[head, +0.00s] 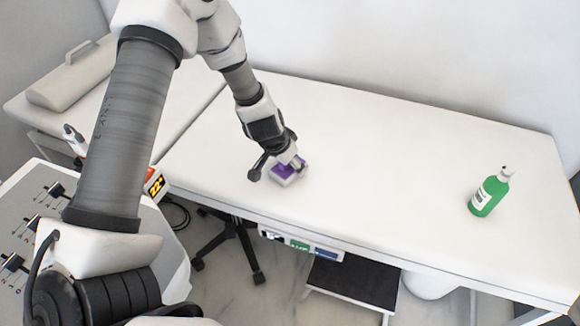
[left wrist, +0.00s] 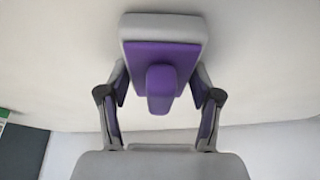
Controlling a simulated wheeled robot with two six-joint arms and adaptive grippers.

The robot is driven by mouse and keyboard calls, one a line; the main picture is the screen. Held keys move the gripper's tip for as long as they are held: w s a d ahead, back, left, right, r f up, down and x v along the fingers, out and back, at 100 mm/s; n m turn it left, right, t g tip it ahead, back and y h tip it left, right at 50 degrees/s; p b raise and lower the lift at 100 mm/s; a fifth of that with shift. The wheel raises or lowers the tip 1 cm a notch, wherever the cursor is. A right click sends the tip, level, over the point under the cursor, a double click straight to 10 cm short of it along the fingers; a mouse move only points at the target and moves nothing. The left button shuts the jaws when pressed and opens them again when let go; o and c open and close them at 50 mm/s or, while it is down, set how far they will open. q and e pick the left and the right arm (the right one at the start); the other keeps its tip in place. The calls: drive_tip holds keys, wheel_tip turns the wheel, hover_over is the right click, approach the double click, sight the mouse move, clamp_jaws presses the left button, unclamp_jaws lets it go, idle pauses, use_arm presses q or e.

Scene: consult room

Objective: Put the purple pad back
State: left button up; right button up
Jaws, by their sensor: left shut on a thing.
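The purple pad (head: 284,174) is a small light-grey block with a purple face and a raised purple grip. It is at the white couch's (head: 375,165) surface, near its front edge; I cannot tell whether it touches the surface. My left gripper (head: 294,163) is shut on it from above. In the left wrist view the pad (left wrist: 164,28) lies between the two fingers (left wrist: 160,95), with its purple grip toward the palm. The fingertips are partly hidden by the pad. My right gripper is in neither view.
A green bottle (head: 490,192) stands at the couch's right end. A grey console with sliders (head: 22,225) is at the left, beside an orange-and-black display (head: 155,185). A dark step (head: 352,283) stands below the couch. The couch middle is clear.

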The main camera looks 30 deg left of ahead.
use_arm(q)
drive_tip(key=shift+s, duration=0.1)
drive_tip(key=o, duration=1.1)
drive_tip(key=shift+f, duration=0.1)
drive_tip(key=d+p+v, duration=0.1)
drive_tip(key=p+v, duration=0.9)
drive_tip(key=v, duration=0.2)
drive_tip(key=s+d+f+g, duration=0.1)
drive_tip(key=s+d+f, duration=0.1)
drive_tip(key=s+f, duration=0.3)
drive_tip(key=s+d+f+n+g, duration=0.1)
drive_tip(key=s+f, duration=0.4)
drive_tip(key=s, duration=0.6)
drive_tip(key=s+d+f+n+g, duration=0.1)
drive_tip(key=s+d+f+g, duration=0.1)
drive_tip(key=s+d+f, duration=0.3)
drive_tip(key=s, duration=0.3)
drive_tip(key=shift+s+f+y, duration=0.25)
drive_tip(key=shift+y, duration=0.05)
